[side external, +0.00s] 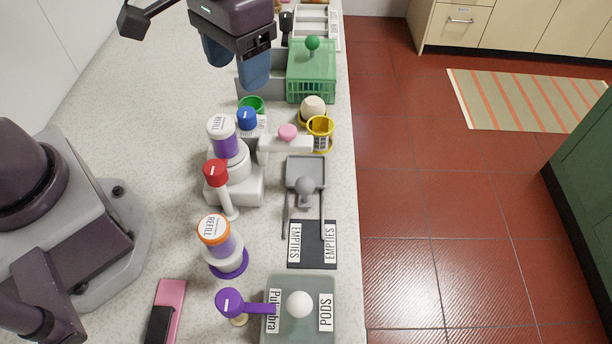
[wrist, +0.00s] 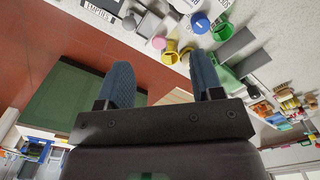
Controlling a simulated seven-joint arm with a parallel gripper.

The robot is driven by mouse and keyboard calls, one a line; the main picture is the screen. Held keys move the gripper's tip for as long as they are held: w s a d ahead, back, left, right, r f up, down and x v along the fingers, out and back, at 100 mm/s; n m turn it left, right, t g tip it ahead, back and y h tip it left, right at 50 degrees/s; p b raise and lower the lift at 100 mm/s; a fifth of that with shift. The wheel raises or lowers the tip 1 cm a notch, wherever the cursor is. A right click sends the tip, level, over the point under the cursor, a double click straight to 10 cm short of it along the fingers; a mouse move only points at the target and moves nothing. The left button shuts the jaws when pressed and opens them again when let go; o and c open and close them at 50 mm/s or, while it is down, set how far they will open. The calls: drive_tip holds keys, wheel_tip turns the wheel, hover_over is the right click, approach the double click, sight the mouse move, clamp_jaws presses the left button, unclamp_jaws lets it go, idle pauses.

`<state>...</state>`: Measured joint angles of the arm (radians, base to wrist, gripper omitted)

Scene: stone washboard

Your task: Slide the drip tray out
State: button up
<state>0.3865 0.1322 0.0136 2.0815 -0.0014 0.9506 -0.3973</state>
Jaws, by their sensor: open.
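The drip tray (side external: 306,168), a shallow grey square tray, lies on the counter at the front of the white machine (side external: 238,188). My gripper (side external: 236,68) is open and empty, high over the counter and well beyond the tray in the side view. In the wrist view its two blue fingers (wrist: 162,78) are wide apart with nothing between them.
The machine's white arm with a pink knob (side external: 288,132) is just beyond the tray. Yellow cups (side external: 320,130), a green basket (side external: 312,75) and a red-capped lever (side external: 216,172) stand nearby. The counter edge drops to red floor.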

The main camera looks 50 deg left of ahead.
sight(307, 180)
drive_tip(key=w+d+f+n+g+y, duration=0.1)
drive_tip(key=w+d+f+n+g, duration=0.1)
drive_tip(key=w+d+f+n, duration=0.6)
drive_tip(key=s+f+n, duration=0.1)
drive_tip(key=f, duration=0.3)
drive_tip(key=s+f+n, duration=0.1)
drive_tip(key=f, duration=0.4)
drive_tip(key=s+f+n, duration=0.1)
drive_tip(key=f, duration=0.3)
drive_tip(key=shift+s+f, duration=0.15)
drive_tip(key=shift+s, duration=0.25)
clamp_jaws()
drive_tip(key=s+d, duration=0.6)
drive_tip(key=shift+s+d, duration=0.35)
drive_tip(key=shift+s, duration=0.05)
